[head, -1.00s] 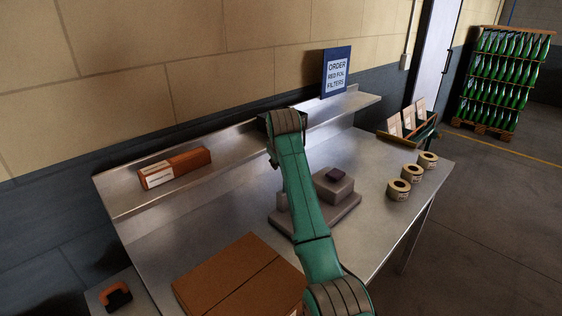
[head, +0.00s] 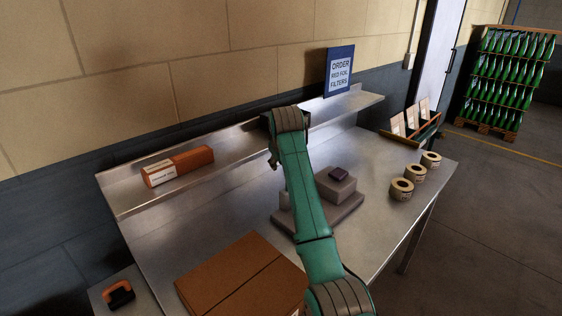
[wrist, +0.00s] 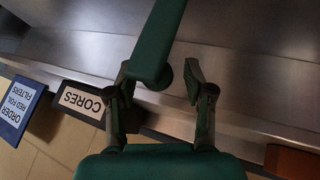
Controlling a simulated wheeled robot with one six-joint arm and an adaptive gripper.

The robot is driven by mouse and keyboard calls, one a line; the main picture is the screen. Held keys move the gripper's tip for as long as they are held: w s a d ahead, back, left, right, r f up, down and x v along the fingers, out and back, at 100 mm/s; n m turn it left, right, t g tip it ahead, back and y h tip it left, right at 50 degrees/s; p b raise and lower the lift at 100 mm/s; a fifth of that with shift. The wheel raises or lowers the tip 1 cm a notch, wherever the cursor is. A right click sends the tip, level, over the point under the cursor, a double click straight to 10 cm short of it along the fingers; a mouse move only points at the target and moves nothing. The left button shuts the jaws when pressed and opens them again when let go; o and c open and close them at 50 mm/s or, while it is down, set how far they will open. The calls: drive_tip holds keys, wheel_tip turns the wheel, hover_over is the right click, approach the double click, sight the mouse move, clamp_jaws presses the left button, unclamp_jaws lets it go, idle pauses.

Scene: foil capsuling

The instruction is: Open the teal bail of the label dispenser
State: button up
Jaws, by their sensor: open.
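The label dispenser (head: 343,191), a grey block on a flat base with a small dark purple piece on top, stands on the steel bench, partly hidden behind my arm in the head view. In the wrist view, a teal bar (wrist: 157,42), which looks like its bail, runs down from the top edge and ends near my fingers. My gripper (wrist: 158,84) is open, with one finger on each side of the bar's end. I cannot tell whether they touch it. In the head view my fingers are mostly hidden behind my arm.
A raised shelf (head: 229,151) along the wall carries an orange-brown box (head: 178,166) and a blue order sign (head: 339,72). A CORES sign (wrist: 80,100) shows in the wrist view. A cardboard box (head: 235,275) is at the front; label rolls (head: 402,189) are at right.

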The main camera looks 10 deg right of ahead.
drive_tip(key=v, duration=1.1)
drive_tip(key=shift+s, duration=0.1)
